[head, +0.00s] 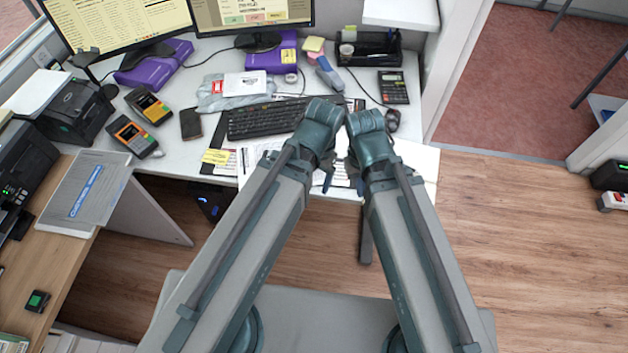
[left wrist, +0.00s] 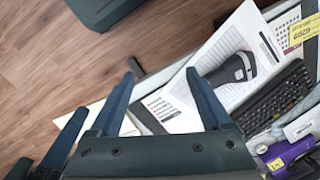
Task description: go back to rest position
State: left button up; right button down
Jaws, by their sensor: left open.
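My two arms reach forward side by side over the front edge of the desk (head: 180,157). In the left wrist view, my left gripper (left wrist: 160,78) has its two blue fingers apart, with nothing between them. It is above the desk's front edge and the papers. In the head view, my arm links hide most of both grippers; a small part of my right gripper (head: 352,172) shows beside the links. One finger of the right gripper shows low at the left in the left wrist view, so its opening cannot be told.
A dark handheld scanner (left wrist: 236,70) lies on papers near the left gripper. A keyboard (head: 262,118), card terminals (head: 133,135), a calculator (head: 393,87) and monitors (head: 118,22) are on the desk. A side counter (head: 60,255) stands at left. The wooden floor (head: 540,245) at right is mostly clear.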

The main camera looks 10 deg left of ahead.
pick_arm(q)
jog(key=shift+s+d+n, duration=0.2)
jog(key=shift+s+n, duration=0.45)
jog(key=shift+n, duration=0.05)
